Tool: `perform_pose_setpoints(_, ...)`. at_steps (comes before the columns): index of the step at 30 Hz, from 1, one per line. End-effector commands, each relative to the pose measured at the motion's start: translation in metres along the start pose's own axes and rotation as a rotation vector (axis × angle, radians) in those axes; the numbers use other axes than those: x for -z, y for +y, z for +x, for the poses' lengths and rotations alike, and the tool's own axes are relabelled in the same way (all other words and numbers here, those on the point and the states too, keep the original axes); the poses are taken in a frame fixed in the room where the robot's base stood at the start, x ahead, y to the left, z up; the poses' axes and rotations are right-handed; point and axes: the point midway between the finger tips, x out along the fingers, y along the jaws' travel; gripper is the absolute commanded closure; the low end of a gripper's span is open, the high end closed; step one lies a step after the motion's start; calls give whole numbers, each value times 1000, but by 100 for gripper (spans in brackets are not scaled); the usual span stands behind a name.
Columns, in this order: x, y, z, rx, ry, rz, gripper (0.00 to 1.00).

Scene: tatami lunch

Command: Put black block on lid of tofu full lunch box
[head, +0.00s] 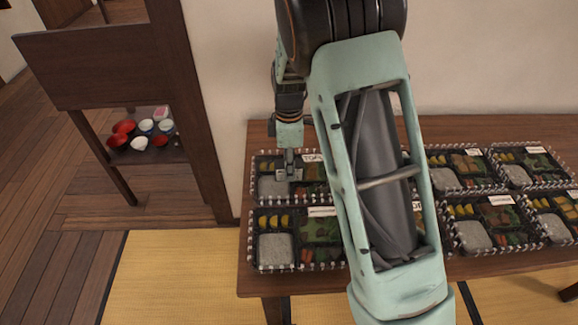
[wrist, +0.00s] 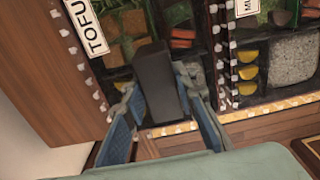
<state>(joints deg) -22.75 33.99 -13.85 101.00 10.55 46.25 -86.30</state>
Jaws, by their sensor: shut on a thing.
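My gripper (wrist: 158,92) is shut on the black block (wrist: 157,75), a dark elongated piece between its two fingers in the wrist view. The tofu lunch box has a white TOFU label (wrist: 88,25) and a clear lid over its food; it lies beneath the block in the wrist view. In the head view my gripper (head: 288,166) is over the back-left lunch box, whose label (head: 312,157) shows left of my arm. The block hides part of the box. Whether block and lid touch, I cannot tell. The block is hard to make out in the head view.
Several similar lunch boxes stand in two rows on the wooden table (head: 262,283). One with a MU label (wrist: 247,7) lies beside the tofu box in the wrist view. My arm hides the middle boxes. A shelf with bowls (head: 139,143) stands at the left.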

Motion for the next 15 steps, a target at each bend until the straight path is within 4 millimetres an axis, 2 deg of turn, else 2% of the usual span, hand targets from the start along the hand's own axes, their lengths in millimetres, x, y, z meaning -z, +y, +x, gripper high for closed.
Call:
perform_pose_setpoints(8,0,0,4,0,1,0,99)
perform_pose_setpoints(9,1,0,2,0,1,-1,71)
perform_pose_setpoints(13,0,0,2,0,1,-1,57)
perform_pose_setpoints(15,0,0,2,0,1,-1,57)
